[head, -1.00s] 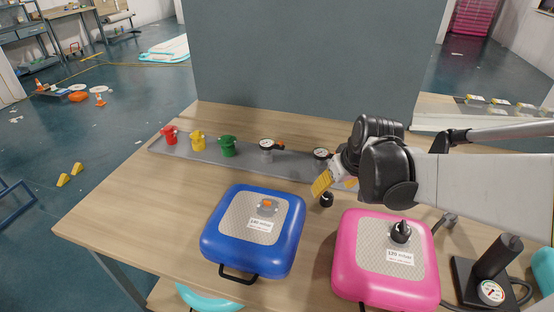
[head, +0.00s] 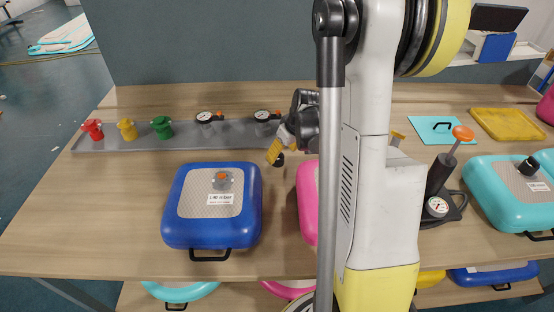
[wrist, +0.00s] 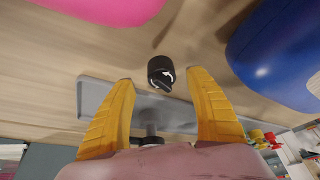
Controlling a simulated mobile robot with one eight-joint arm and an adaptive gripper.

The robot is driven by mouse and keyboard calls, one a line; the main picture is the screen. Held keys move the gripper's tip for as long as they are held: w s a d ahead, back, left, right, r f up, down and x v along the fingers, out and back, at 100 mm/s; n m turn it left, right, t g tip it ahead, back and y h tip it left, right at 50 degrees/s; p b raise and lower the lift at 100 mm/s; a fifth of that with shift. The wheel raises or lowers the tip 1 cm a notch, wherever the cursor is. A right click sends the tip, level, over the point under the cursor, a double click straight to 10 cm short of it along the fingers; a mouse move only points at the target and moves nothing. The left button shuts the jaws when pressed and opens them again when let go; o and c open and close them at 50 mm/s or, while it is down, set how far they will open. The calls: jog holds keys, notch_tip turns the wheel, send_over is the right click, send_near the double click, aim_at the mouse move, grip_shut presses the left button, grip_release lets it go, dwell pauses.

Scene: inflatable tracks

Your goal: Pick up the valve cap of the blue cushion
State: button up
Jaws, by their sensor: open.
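The blue cushion (head: 180,215) lies on the table, and its orange-and-grey valve (head: 222,180) shows without a cap. A small black valve cap (head: 279,160) stands on the table to the right of the blue cushion. In the wrist view the black cap (wrist: 160,68) has a white arrow mark and shows in the gap just beyond my fingertips. My gripper (head: 274,151) is open, its yellow fingers right by the cap. In the wrist view the fingers (wrist: 160,78) are spread wide, with nothing held between them. The blue cushion (wrist: 275,45) also shows there at the upper right.
A pink cushion (head: 306,200) lies close by on the right, partly hidden by my arm. A grey rail (head: 185,146) behind holds red, yellow and green fittings and gauges. A pump (head: 440,190) and a teal cushion (head: 500,200) lie further right. Bare table lies left of the blue cushion.

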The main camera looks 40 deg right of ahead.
aim_at(279, 156)
jog(key=b+x, duration=0.2)
jog(key=x, duration=0.2)
jog(key=shift+w+f, duration=0.15)
jog(key=shift+f, duration=0.25)
jog(key=shift+a+r, duration=0.1)
jog(key=c, duration=1.1)
